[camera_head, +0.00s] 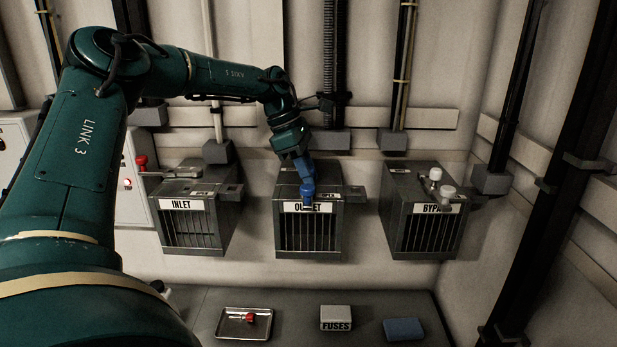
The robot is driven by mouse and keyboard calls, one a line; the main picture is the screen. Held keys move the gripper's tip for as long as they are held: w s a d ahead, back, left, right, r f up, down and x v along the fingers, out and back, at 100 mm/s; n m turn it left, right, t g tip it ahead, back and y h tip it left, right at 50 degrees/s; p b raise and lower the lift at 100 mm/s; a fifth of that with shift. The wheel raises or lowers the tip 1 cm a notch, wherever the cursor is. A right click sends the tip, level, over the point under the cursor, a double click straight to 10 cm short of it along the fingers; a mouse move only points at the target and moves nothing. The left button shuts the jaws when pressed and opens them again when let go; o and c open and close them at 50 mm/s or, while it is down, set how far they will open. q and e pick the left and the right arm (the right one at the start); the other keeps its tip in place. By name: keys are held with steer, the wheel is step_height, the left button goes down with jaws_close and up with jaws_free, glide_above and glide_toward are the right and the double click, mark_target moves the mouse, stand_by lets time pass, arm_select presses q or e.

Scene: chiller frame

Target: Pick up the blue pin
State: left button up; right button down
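The blue pin (308,190) is at the front top edge of the middle box (311,233) labelled OUTLET, upright and partly covering the label. My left arm reaches in from the left over the boxes. My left gripper (301,163) points down right at the top of the blue pin. Gripper and pin overlap in the picture, and the fingers are too small and dark to show whether they are closed on it. I cannot tell whether the pin is seated in the box or lifted. My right gripper is not in view.
The INLET box (192,226) with a red-knobbed lever (141,161) stands left, the BYPASS box (427,232) with white knobs right. Below, a bench (285,307) holds a metal tray (226,330) with a red pin (249,317), a FUSES box (336,317) and a blue block (403,329).

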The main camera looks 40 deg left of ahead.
arm_select(q)
steer(key=c, duration=0.4)
